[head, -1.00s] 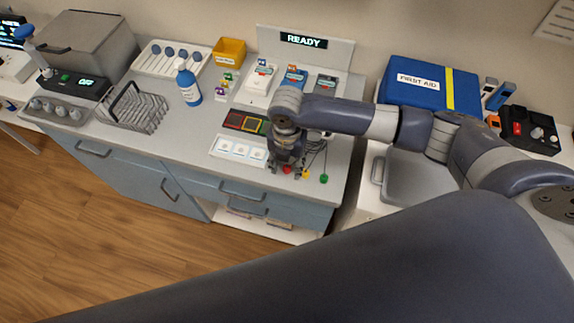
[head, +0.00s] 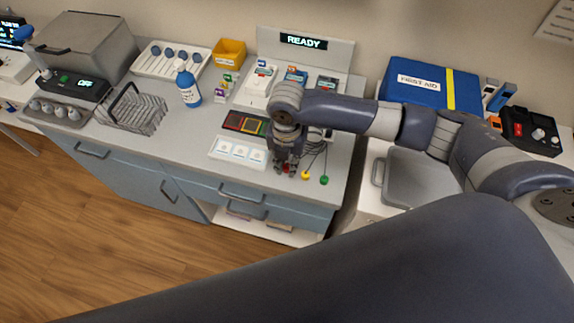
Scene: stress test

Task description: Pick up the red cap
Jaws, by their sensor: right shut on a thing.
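My right gripper (head: 284,168) points down at the front edge of the counter, right of the white tray. It is shut on the red cap (head: 285,169), of which only a small bit of red shows between the fingertips. A yellow cap (head: 306,175) and a green cap (head: 324,180) lie just to the right of the gripper, with thin dark wires running up behind them. I cannot tell whether the red cap is clear of the counter. My left gripper is not in view.
A white tray with several square pads (head: 238,152) and a panel with coloured frames (head: 243,123) are left of the gripper. A READY display (head: 303,41) stands behind. A blue first aid box (head: 425,85) and a grey tray (head: 420,178) are to the right.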

